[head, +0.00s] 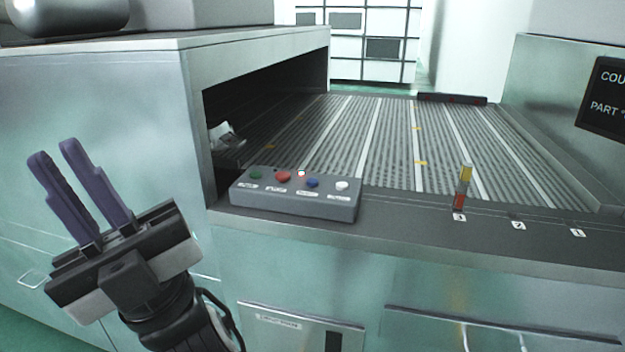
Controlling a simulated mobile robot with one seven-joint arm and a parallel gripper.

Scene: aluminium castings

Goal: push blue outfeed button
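The blue button (313,183) is on the top of a grey control box (295,207) at the front edge of the conveyor counter. It is third from the left, between a red button (283,176) and a white button (342,186); a green button (256,174) is at the far left. The labels below the buttons are too small to read. My gripper (53,150) is at the left of the head view, to the left of the box and apart from it. Its two purple fingers point up and stand apart with nothing between them.
A ribbed conveyor (375,140) runs behind the box. A silver part (226,136) lies in the dark opening of the cabinet (100,100) at left. A small red and yellow post (462,186) stands on the counter right of the box. A dark display (606,100) is at far right.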

